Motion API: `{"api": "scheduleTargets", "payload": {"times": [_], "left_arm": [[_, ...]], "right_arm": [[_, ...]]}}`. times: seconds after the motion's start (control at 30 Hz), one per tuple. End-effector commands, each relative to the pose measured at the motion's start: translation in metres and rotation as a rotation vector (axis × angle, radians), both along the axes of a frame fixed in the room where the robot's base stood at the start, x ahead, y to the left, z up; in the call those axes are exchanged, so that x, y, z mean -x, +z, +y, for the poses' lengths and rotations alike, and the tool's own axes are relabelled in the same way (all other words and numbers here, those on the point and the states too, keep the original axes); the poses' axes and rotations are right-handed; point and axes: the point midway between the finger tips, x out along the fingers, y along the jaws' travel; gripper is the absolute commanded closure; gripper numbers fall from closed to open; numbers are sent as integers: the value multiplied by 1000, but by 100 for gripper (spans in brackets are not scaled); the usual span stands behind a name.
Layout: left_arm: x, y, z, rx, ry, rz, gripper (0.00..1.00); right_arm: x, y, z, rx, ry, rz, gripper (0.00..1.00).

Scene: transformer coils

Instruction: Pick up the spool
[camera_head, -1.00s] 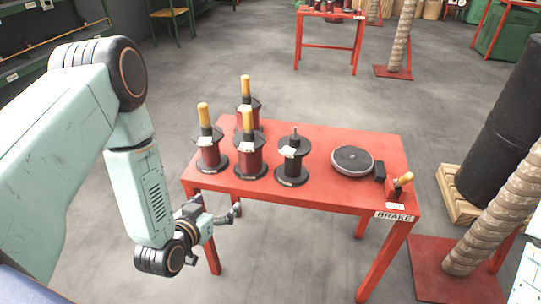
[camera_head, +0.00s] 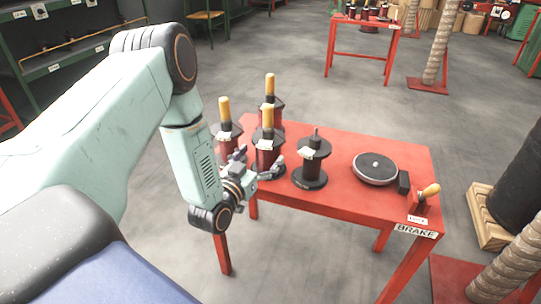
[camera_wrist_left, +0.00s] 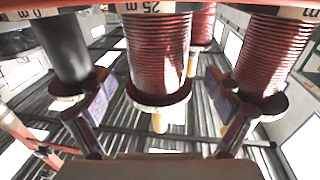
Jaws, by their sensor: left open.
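Several spools with upright shafts stand on the red table (camera_head: 345,205). The front middle spool (camera_head: 266,140) has dark red wire and a yellow handle. My left gripper (camera_head: 259,164) is open just in front of it, its fingers hiding its lower part. In the left wrist view, which looks upside down, this spool (camera_wrist_left: 158,60), labelled 25 m, hangs between the two open fingers (camera_wrist_left: 160,105). I cannot tell whether they touch it. A black spool without wire (camera_head: 311,160) stands to its right. Red-wound spools stand to its left (camera_head: 226,142) and behind (camera_head: 278,106).
A round turntable (camera_head: 375,168) and a yellow-handled lever (camera_head: 427,192) marked BRAKE occupy the table's right side. Another red table (camera_head: 362,32) with spools stands behind. Neighbouring spools leave narrow gaps beside my fingers.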

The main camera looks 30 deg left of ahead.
Motion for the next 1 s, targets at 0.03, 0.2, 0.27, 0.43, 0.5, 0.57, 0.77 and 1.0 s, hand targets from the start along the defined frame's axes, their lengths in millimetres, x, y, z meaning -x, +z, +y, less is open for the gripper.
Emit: {"api": "scheduleTargets", "payload": {"times": [0.03, 0.2, 0.27, 0.43, 0.5, 0.57, 0.77, 1.0], "left_arm": [[-9, -3, 0, -2, -3, -6, 9], [-31, -4, 1, -1, -4, -4, 9], [-37, -4, 0, -1, -5, -3, 9], [-42, -3, -1, 0, -6, 0, 9], [-42, -2, -1, 0, -6, 0, 9], [-42, -2, -1, 0, -6, 0, 9], [-41, -3, -1, 0, -6, 0, 26], [-41, -3, -1, 0, -6, 0, 47]], "right_arm": [[0, -8, 0, 0, 0, 0, 60], [0, -18, 0, 0, 0, 0, 60], [0, -20, 0, 0, 0, 0, 60], [0, -20, 0, 0, 0, 0, 60], [0, -19, 0, 0, 0, 0, 60], [0, -19, 0, 0, 0, 0, 60], [0, -19, 0, 0, 0, 0, 60], [0, -19, 0, 0, 0, 0, 60]]}}
